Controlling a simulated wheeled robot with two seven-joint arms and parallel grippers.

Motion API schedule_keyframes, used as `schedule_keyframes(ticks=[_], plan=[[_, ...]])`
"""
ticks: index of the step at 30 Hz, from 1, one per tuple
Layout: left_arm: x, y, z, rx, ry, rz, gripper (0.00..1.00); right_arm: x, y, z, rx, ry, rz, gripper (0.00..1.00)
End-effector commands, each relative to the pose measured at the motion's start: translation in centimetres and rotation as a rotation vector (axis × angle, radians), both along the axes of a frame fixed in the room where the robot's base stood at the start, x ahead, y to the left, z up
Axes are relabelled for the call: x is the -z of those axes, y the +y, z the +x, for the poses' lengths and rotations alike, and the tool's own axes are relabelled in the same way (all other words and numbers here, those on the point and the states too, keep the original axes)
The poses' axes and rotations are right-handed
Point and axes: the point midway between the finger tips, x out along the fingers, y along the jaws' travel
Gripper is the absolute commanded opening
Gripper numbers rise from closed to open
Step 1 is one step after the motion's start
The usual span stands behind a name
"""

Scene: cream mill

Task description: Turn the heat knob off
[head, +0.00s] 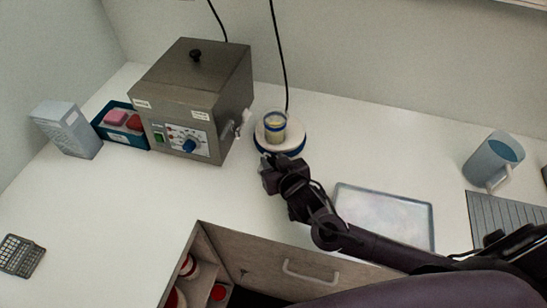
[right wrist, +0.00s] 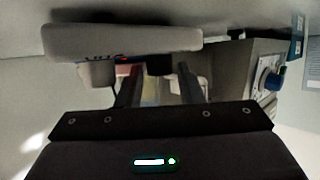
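The blue heat knob (head: 189,146) sits on the front panel of a grey steel box (head: 190,85) with a lid. A green switch (head: 158,137) is left of the knob. The pointer setting is too small to read. My right gripper (head: 268,162) is in front of and to the right of the box, by the round white stand, apart from the knob. In the right wrist view its two fingers (right wrist: 160,90) are spread, with no held object seen between them. The knob also shows there (right wrist: 272,80), at the right. My left gripper is not in view.
A beaker (head: 275,128) stands on the round white stand (head: 291,144). A blue tray (head: 100,129) with pink and red items and a light carton (head: 68,130) are at left. A shallow tray (head: 385,215) and a blue jug (head: 495,160) are at right. Counter before the box is clear.

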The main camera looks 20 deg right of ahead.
Motion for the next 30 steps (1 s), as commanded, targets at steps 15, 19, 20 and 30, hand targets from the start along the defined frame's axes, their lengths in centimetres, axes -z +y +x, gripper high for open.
schedule_keyframes(ticks=[15,19,20,30], plan=[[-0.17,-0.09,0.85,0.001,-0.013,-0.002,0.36,0.17,0.06,0.36,-0.001,0.0,0.0,0.09],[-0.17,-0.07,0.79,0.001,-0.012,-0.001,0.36,0.17,0.05,0.36,-0.002,0.0,0.0,0.02],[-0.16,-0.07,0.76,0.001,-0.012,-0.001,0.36,0.17,0.04,0.36,-0.003,0.0,0.0,0.02],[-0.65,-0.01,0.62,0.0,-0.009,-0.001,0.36,-0.02,-0.3,0.54,-0.105,-0.005,-0.006,0.02]])
